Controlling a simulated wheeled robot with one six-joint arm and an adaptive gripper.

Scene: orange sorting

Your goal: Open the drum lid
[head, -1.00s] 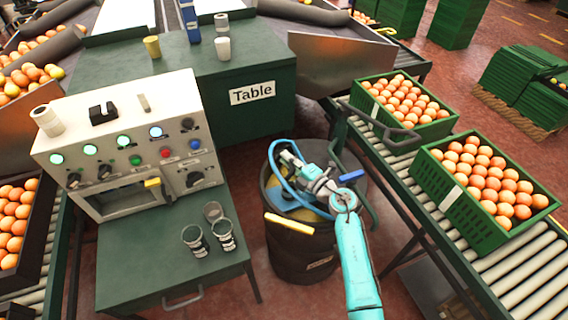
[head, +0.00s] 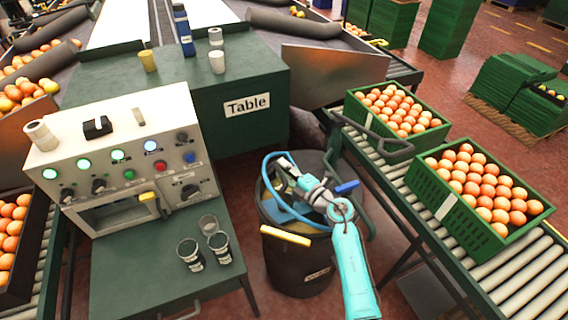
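The black drum (head: 297,270) stands on the floor between the control cabinet and the roller conveyor. Its dark lid or top (head: 318,162) shows around my arm. A yellow handle bar (head: 286,235) sticks out at the drum's front left rim, and a blue handle (head: 347,186) shows to the right of my wrist. My gripper (head: 284,190) is over the drum's top, with a blue hose looping around it. My wrist and the hose hide much of the top, and the fingers are too small and covered to read. I cannot tell whether they touch the lid.
The control cabinet (head: 125,135) stands on a green bench with several cups (head: 190,254) at left. A roller conveyor (head: 480,262) carries crates of oranges (head: 478,195) close on the right. The green table (head: 240,75) is behind the drum.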

